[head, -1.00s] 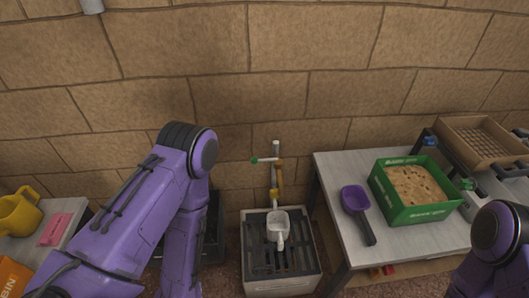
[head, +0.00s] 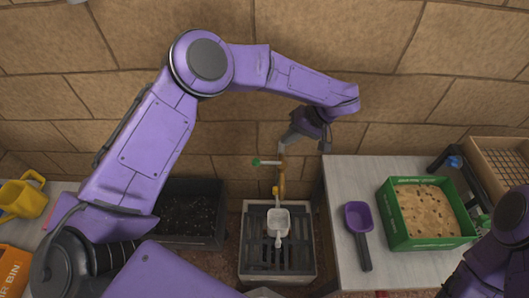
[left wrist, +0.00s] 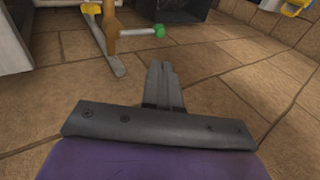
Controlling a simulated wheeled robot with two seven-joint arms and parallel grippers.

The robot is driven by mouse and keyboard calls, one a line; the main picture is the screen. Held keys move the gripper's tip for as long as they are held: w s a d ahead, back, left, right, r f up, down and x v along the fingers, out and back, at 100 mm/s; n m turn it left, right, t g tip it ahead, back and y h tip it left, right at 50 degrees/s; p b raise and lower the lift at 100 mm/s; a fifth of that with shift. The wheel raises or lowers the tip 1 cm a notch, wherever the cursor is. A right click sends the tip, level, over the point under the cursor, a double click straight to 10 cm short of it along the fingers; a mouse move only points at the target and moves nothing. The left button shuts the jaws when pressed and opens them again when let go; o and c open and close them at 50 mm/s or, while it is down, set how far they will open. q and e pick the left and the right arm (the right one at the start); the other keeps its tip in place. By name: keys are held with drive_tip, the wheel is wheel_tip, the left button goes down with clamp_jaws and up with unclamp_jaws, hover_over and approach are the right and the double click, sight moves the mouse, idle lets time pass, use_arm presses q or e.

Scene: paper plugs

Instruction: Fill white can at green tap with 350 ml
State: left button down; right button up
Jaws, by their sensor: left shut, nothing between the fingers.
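The white can (head: 279,222) stands on a dark slatted grate in the basin under the tap. The brass tap (head: 277,178) is on the brick wall, its lever with a green end (head: 257,162) pointing left. The green end (left wrist: 159,31) and brass body (left wrist: 112,38) also show in the left wrist view. My left gripper (head: 287,141) is beside the upper part of the tap, close to the wall; its fingers (left wrist: 158,70) are shut with nothing between them. I cannot tell whether they touch the tap. My right gripper is out of view.
A grey table (head: 345,185) on the right holds a purple scoop (head: 358,218) and a green box (head: 393,222) of brown material. A dark bin (head: 190,237) stands left of the basin. A yellow can (head: 22,200) is at far left.

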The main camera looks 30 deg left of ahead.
use_arm(q)
drive_tip(key=shift+d, duration=0.1)
drive_tip(key=p, duration=0.3)
approach(259, 160)
drive_tip(key=x, duration=0.7)
drive_tip(key=shift+s, duration=0.1)
